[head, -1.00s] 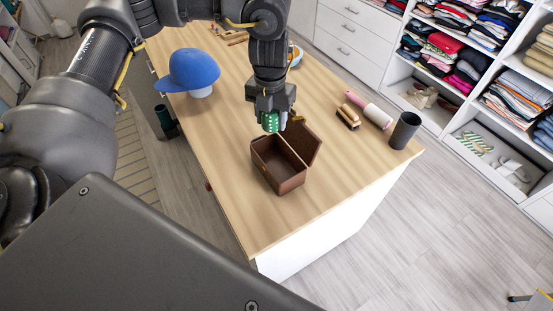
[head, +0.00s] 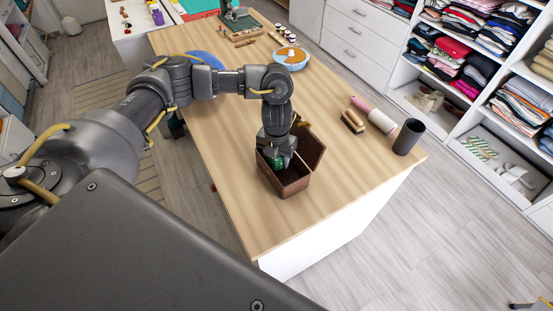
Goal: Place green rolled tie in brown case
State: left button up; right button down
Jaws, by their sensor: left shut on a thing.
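The brown case (head: 292,186) stands open on the wooden table, its lid (head: 310,146) raised at the right and back. My left gripper (head: 278,162) points down into the case's opening, near its back left part. It is shut on the green rolled tie (head: 278,161), of which only a small green patch shows between the fingers. The tie is at or inside the case's rim; I cannot tell whether it touches the bottom. My right gripper is not in view.
On the wooden table (head: 235,205), a brush (head: 352,121), a lint roller (head: 362,109) and a dark cup (head: 408,137) stand to the right of the case. A blue bowl (head: 291,58) is farther back. My left arm mostly hides the blue cap (head: 205,59). The table's front is clear.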

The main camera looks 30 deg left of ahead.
pick_arm(q)
jog(key=shift+f, duration=0.45)
jog(key=o, duration=1)
jog(key=shift+f, duration=0.15)
jog(key=shift+c, duration=0.2)
notch_tip(320, 180, up, 12)
jog(key=shift+r+b, duration=0.2)
jog(key=shift+b, duration=0.45)
jog(key=shift+s+f, duration=0.1)
